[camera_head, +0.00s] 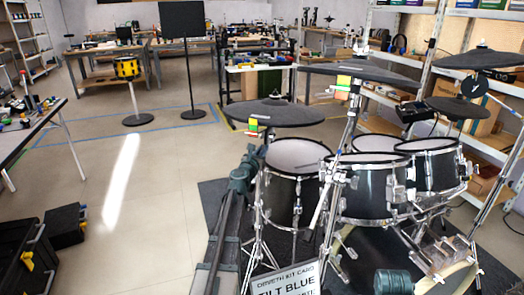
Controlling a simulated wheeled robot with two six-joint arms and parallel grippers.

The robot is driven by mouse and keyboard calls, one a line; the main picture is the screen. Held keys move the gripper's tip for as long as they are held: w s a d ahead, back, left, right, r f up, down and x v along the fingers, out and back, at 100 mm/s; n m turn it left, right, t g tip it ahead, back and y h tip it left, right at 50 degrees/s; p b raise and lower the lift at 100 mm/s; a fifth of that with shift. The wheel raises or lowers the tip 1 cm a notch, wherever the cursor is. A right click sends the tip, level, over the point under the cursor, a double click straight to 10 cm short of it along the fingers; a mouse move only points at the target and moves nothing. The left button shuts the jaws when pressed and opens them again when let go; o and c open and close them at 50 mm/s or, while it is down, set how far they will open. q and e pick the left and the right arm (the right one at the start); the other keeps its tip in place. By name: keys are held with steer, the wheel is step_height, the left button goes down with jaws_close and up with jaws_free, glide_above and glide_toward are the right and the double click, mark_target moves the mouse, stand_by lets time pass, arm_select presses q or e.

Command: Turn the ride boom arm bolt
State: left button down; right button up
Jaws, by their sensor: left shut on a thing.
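My left arm rises from the bottom edge to the near left cymbal (290,112). My left gripper (262,138) is small and dark, just below that cymbal's rim. It is shut on a small part at the cymbal's stand, seemingly a bolt; the jaws hide most of it. A red, yellow and green tag (253,125) hangs beside the gripper. A larger cymbal (375,74) sits higher on a chrome stand (345,125) with a similar colored tag (343,82). Which stand carries the ride boom arm is unclear. My right gripper does not show.
Black drums (372,200) stand close right of my left arm, among chrome legs. A kit card (287,283) reading "TILT BLUE" is at the bottom. Shelves (500,100) line the right. The floor (160,190) to the left is mostly clear.

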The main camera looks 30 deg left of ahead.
arm_select(q)
steer(key=c, duration=1)
jaws_free()
steer(key=shift+o, duration=0.2)
steer(key=shift+s, duration=0.2)
steer(key=s+d, duration=0.2)
steer(key=s, duration=1.1)
steer(key=shift+s+d, duration=0.15)
steer(key=shift+d, duration=0.05)
steer(key=shift+f, duration=0.15)
